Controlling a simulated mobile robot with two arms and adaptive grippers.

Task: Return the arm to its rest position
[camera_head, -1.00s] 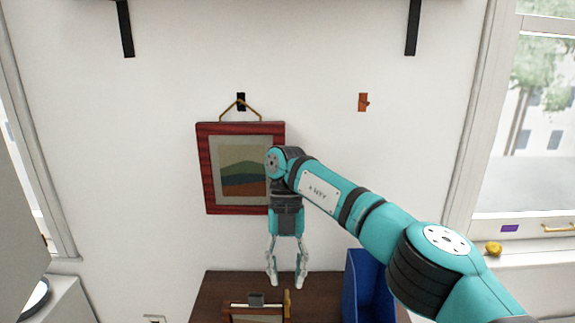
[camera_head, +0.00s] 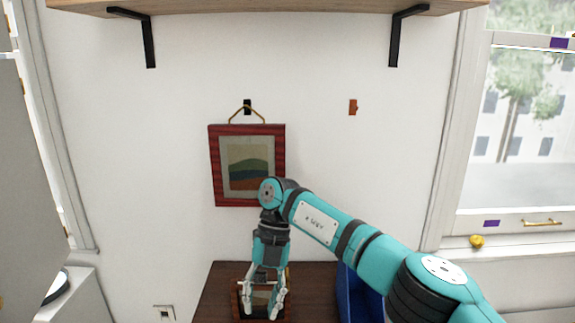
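My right arm, teal and black, comes in from the lower right. It ends in my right gripper (camera_head: 262,304), which points down over the dark wooden cabinet top. Its two fingers are apart and seem to hold nothing. A small framed piece (camera_head: 262,293) on the cabinet shows behind and between the fingers; I cannot tell whether they touch it. A red-framed picture (camera_head: 216,165) hangs by a cord from a black hook (camera_head: 248,106) on the wall. My arm's elbow overlaps its lower right part. My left gripper is not in view.
A blue bin (camera_head: 346,293) stands on the cabinet (camera_head: 318,272), partly hidden by my arm. An orange hook (camera_head: 353,107) on the wall is bare. A wooden shelf (camera_head: 270,6) on black brackets juts out above. A window is at right.

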